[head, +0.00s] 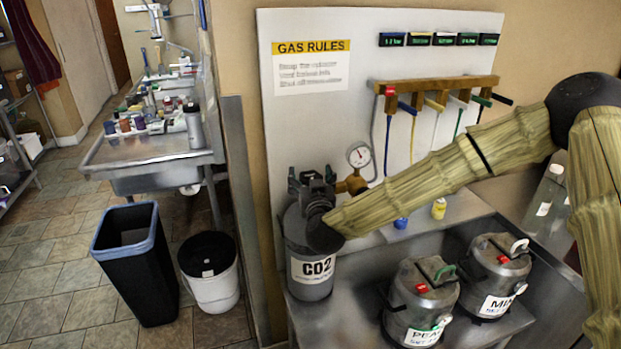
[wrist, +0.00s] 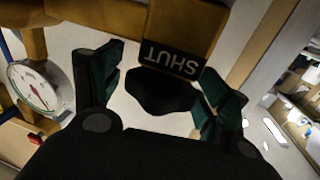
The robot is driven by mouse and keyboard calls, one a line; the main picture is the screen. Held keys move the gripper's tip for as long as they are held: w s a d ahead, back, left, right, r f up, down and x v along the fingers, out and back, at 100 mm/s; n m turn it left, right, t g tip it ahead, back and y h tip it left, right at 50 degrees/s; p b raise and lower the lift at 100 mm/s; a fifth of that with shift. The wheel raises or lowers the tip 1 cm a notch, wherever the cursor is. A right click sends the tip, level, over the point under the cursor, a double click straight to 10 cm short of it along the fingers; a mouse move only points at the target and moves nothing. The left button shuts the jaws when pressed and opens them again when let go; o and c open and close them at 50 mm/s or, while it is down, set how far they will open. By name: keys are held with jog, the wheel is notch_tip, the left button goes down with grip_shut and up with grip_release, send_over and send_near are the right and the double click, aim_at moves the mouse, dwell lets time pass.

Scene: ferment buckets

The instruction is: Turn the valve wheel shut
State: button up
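The grey CO2 cylinder (head: 312,277) stands at the left end of the metal bench, with a brass valve fitting at its top. In the wrist view a dark rounded piece, apparently the valve wheel (wrist: 165,92), lies between my fingers, below a brass block with an upside-down SHUT label (wrist: 173,60). My gripper (wrist: 163,88) is open, with one green-padded finger on each side and visible gaps to the dark piece. In the head view my gripper (head: 312,179) is at the cylinder top, and my arm and gripper hide the wheel.
A pressure gauge (head: 359,156) sits right of the valve, close to a finger in the wrist view (wrist: 38,90). A wooden manifold (head: 435,88) with coloured levers hangs behind. Kegs marked PEA (head: 421,305) and MIN (head: 494,275) stand to the right.

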jog(key=s+d, duration=0.1)
jog(key=s, duration=1.1)
jog(key=shift+d, duration=0.35)
jog(key=s+d+f+g, duration=0.25)
jog(key=s+f, duration=0.25)
jog(key=f, duration=0.5)
jog(key=s+d+f+g, duration=0.1)
jog(key=s+f+g, duration=0.3)
jog(key=f, duration=0.6)
jog(key=s+d+f+g, duration=0.15)
jog(key=s+f, duration=0.35)
jog(key=f, duration=0.5)
jog(key=s+d+f+g+h, duration=0.1)
jog(key=s+d+f+g, duration=0.2)
jog(key=s+d+f, duration=0.2)
jog(key=s+d+f+m+g, duration=0.1)
jog(key=s+d+f+g, duration=0.2)
jog(key=s, duration=0.9)
jog(key=s+d+f+g+h, duration=0.1)
jog(key=s+d+f+g, duration=0.2)
jog(key=s+d+f, duration=0.3)
jog(key=s+d, duration=0.2)
jog(key=s, duration=0.1)
jog(key=shift+s+f+m+g+h, duration=0.25)
jog(key=shift+f+m+g+h, duration=0.05)
jog(key=shift+m+g, duration=0.1)
